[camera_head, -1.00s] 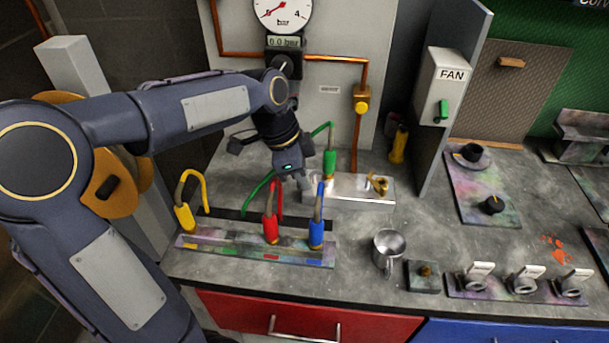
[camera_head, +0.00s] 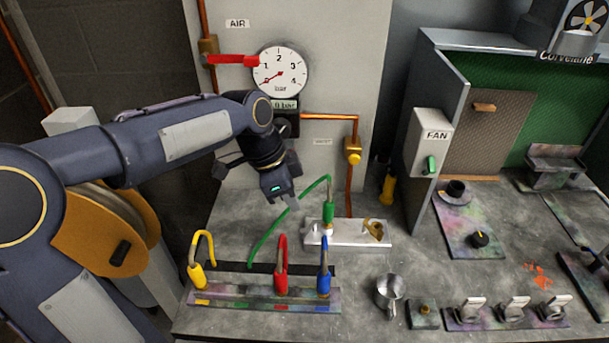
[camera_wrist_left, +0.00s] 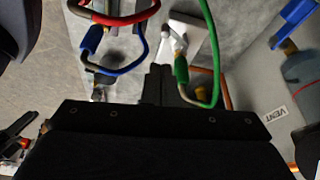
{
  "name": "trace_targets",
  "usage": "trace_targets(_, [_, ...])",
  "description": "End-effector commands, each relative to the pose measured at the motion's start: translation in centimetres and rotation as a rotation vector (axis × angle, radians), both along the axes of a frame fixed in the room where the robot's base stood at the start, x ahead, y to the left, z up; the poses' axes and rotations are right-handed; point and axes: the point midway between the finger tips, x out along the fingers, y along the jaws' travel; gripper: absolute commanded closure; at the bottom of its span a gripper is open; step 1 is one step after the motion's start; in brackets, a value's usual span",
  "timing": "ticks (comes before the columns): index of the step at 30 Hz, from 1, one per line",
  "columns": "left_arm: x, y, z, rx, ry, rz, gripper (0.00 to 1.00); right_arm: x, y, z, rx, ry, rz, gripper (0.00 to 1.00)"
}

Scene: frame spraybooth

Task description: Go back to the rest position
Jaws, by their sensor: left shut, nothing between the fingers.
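My left gripper (camera_head: 292,205) is shut and empty. It hangs in the air in front of the wall panel, above the bench and to the left of the green connector (camera_head: 328,213). In the left wrist view its closed fingers (camera_wrist_left: 158,82) show at the middle, with the green hose and its connector (camera_wrist_left: 181,70) just to their right, apart from or overlapping them; I cannot tell the depth. My right gripper is in neither view.
A hose rack (camera_head: 240,299) holds yellow (camera_head: 195,275), red (camera_head: 281,279) and blue (camera_head: 323,281) connectors below the gripper. A metal block (camera_head: 345,235) carries the green connector. A cup (camera_head: 389,291) stands to the right. A pressure gauge (camera_head: 281,72) and red-handled valve (camera_head: 232,60) are on the wall.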

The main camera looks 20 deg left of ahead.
Motion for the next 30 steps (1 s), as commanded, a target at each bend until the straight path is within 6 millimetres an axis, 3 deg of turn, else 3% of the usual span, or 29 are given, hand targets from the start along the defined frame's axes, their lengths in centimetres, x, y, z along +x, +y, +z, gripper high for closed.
trace_targets(5, [-0.3,0.1,0.1,-0.002,-0.001,0.016,1.00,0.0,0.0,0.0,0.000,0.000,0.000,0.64])
trace_targets(8, [-1.9,0.8,0.5,-0.013,-0.002,0.097,1.00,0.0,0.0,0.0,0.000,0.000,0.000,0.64])
trace_targets(14, [-8.8,2.7,0.7,-0.101,0.006,0.476,1.00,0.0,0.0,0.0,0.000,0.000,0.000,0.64])
trace_targets(21, [-16.7,3.1,-1.9,-0.293,0.047,0.948,1.00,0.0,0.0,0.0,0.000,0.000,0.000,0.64])
trace_targets(25, [-19.0,2.7,-3.4,-0.379,0.071,1.104,1.00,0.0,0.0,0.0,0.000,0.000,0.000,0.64])
trace_targets(30, [-20.0,2.4,-4.3,-0.426,0.087,1.186,1.00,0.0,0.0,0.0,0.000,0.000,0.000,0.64])
